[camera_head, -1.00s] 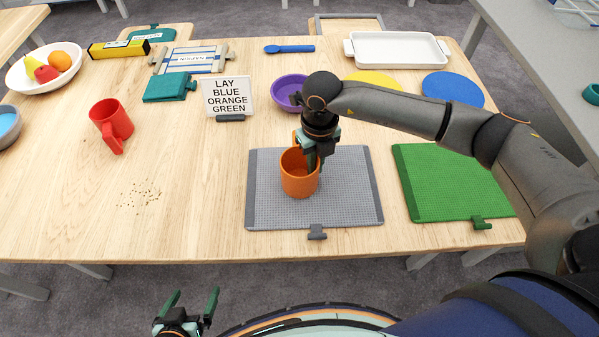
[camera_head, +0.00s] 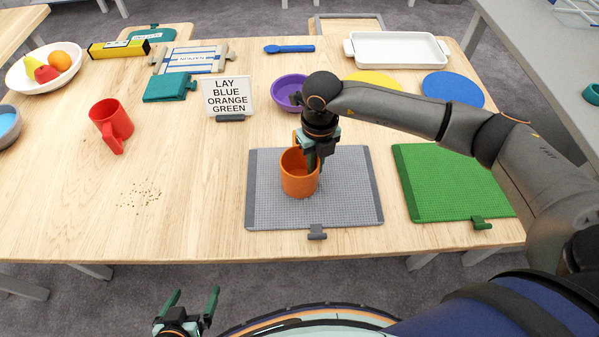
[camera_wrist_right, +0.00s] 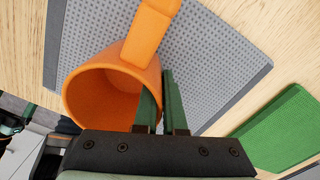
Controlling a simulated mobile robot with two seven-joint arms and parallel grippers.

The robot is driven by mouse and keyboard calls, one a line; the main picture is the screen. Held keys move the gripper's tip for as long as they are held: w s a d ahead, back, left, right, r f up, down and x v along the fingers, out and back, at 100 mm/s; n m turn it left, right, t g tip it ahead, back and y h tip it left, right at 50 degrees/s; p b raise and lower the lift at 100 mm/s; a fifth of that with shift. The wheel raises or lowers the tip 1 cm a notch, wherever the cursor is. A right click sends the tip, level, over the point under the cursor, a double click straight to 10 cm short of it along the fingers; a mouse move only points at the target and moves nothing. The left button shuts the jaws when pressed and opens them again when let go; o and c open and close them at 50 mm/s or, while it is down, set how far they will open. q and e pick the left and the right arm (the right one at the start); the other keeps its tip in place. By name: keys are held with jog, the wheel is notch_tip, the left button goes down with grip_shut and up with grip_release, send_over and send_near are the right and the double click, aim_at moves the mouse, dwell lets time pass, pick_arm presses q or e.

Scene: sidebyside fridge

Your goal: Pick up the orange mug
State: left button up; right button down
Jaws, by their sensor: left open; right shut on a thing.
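The orange mug (camera_head: 298,181) stands upright at the left part of the grey mat (camera_head: 350,195), and I cannot tell if it is lifted at all. My right gripper (camera_head: 316,163) comes down from above and is shut on the mug's wall. In the right wrist view the gripper (camera_wrist_right: 161,103) has one finger inside the orange mug (camera_wrist_right: 92,98) and one outside, with the rim between them. The mug's handle points to the top of that view. My left gripper (camera_head: 192,300) is open and empty below the table's front edge.
A red mug (camera_head: 113,122) stands to the left, near scattered crumbs (camera_head: 140,195). A sign (camera_head: 228,97) and a purple bowl (camera_head: 287,93) stand behind the grey mat. A green mat (camera_head: 455,185) lies to its right. The table's front left is mostly clear.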

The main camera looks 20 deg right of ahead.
jog(key=shift+r, duration=0.1)
dwell(0.4)
jog(key=shift+r, duration=0.5)
jog(key=shift+a+r, duration=0.2)
jog(key=shift+r, duration=1.05)
jog(key=s+a+r, duration=0.2)
jog(key=a+r, duration=0.2)
jog(key=a, duration=0.2)
jog(key=s+a+r, duration=0.3)
jog(key=a+r, duration=0.2)
jog(key=a, duration=0.1)
jog(key=shift+s+a+r+b, duration=0.2)
jog(key=shift+s+a+b, duration=0.05)
jog(key=shift+s+b, duration=0.15)
jog(key=shift+w+d, duration=0.1)
